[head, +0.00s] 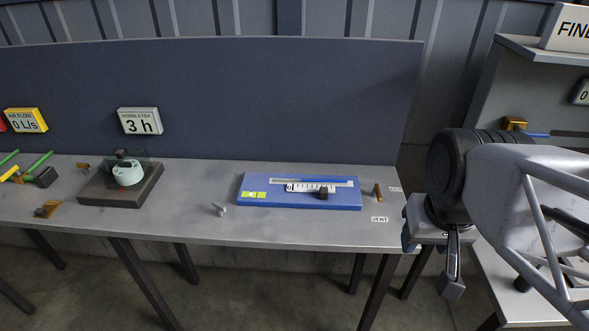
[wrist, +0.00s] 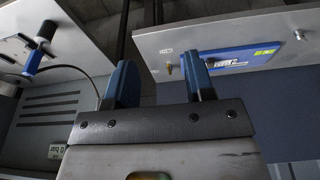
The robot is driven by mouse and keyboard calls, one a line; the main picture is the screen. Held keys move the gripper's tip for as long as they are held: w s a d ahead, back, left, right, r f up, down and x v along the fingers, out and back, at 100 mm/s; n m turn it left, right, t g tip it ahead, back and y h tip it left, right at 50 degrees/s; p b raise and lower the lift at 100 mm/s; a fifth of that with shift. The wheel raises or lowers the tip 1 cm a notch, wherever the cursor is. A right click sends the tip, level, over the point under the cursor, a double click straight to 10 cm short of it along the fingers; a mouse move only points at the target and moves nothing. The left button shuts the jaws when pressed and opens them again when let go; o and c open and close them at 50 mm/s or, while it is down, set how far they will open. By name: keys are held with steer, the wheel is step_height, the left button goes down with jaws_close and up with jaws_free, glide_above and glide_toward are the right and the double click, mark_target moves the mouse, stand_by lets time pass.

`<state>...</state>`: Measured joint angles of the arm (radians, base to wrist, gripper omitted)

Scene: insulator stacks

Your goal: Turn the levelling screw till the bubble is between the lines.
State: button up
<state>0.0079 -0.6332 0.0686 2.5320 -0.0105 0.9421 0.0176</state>
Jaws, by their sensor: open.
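A blue base (head: 300,203) with a white scale and a small dark block lies on the bench. A yellow-green level vial (head: 254,194) is set at its left end; the bubble and lines are too small to read. A small grey knob (head: 218,209), which looks like the levelling screw, stands just left of the base. In the wrist view the base (wrist: 232,61) and grey knob (wrist: 300,35) show at upper right. My gripper (wrist: 162,75) is open and empty, its blue fingers apart. In the head view my gripper (head: 430,265) is beyond the bench's right end, away from the knob.
A brass fitting (head: 377,192) stands right of the base near a VENT label (head: 380,219). A dark stand with a pale round vessel (head: 127,173) is at left. A back panel (head: 220,95) borders the bench. The bench between stand and knob is clear.

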steer(key=o, duration=0.5)
steer(key=shift+w+a, duration=0.15)
steer(key=shift+w, duration=0.1)
steer(key=shift+c, duration=0.2)
steer(key=shift+o, duration=0.4)
steer(key=w+a+m, duration=0.1)
steer(key=w+a, duration=0.6)
steer(key=w, duration=0.3)
steer(key=shift+w+r+g, duration=0.2)
steer(key=shift+r+g, duration=0.1)
steer(key=m+g, duration=0.2)
steer(key=m, duration=0.3)
glide_above(218, 204)
steer(key=f, duration=1.5)
steer(key=shift+d, duration=0.25)
steer(key=shift+a+f, duration=0.1)
steer(key=shift+a, duration=0.15)
steer(key=shift+f, duration=0.2)
steer(key=shift+f, duration=3.75)
